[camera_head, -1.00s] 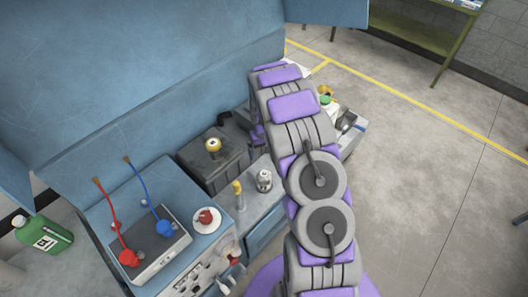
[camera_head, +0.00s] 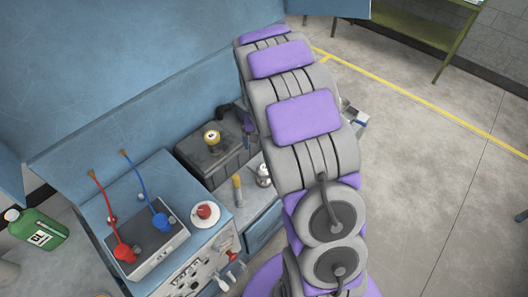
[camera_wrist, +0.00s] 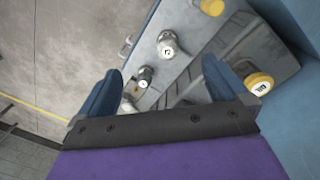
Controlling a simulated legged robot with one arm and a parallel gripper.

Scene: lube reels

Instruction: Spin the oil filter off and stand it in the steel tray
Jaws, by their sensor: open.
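A yellow-rimmed round cap with a white label, which looks like the oil filter (camera_head: 212,137), stands on a dark block (camera_head: 198,158) in the head view. It also shows at the right in the wrist view (camera_wrist: 260,85), just outside the right finger. My gripper (camera_wrist: 160,88) is open over the bench, with its two blue fingers apart and nothing seen between them but bench-top things. In the head view my arm hides most of the gripper. I cannot clearly make out the steel tray; a tray-like edge (camera_head: 356,122) shows behind my arm.
A silver canister (camera_wrist: 167,45) and a smaller one (camera_wrist: 145,76) stand on the bench; a yellow-topped piece (camera_head: 238,188) is nearby. A blue cabinet (camera_head: 165,215) with red and blue fittings and a green jug (camera_head: 40,230) are at left. The right floor is clear.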

